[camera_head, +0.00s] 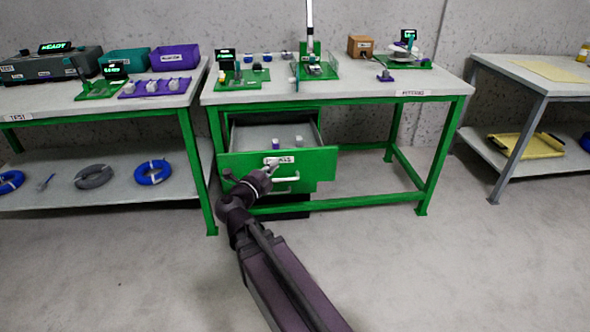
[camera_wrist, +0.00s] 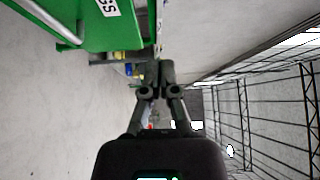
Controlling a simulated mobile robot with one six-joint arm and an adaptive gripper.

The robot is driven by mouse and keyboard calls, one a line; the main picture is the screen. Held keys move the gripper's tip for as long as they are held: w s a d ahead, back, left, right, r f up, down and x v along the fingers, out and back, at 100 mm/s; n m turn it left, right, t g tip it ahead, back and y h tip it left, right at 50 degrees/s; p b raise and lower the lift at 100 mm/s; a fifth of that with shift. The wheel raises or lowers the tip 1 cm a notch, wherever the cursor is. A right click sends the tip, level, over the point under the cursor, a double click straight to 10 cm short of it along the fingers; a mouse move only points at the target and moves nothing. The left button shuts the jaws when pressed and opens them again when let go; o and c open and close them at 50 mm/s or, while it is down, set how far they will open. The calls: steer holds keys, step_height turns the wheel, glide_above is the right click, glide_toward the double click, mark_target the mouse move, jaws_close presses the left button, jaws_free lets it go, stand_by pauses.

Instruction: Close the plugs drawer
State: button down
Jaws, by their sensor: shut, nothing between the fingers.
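The plugs drawer (camera_head: 316,168) is a green-fronted drawer under the left end of the middle table, and it stands pulled out. Its grey inside shows two small white-and-blue pieces. A white label, partly hidden by my gripper, and a pale handle (camera_head: 287,178) are on its front. In the wrist view the drawer front (camera_wrist: 105,32) is at the upper left, with the label's end and part of the handle. My gripper (camera_head: 272,166) is in front of the drawer's label in the head view; in the wrist view its fingers (camera_wrist: 153,72) are shut and empty, beside the green front.
Another drawer front is below, mostly hidden. The green-legged middle table (camera_head: 345,93) carries several devices. A table (camera_head: 45,104) with coiled cables on its shelf stands at left, and a grey table (camera_head: 520,75) at right. The floor (camera_head: 430,270) in front is clear.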

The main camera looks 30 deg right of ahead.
steer(key=s+f+m+g, duration=0.1)
steer(key=s+d+f+m+g+b, duration=0.1)
steer(key=f, duration=0.1)
steer(key=shift+s+f+g+h, duration=0.1)
steer(key=shift+f+g+h, duration=0.05)
steer(key=shift+g+h, duration=0.2)
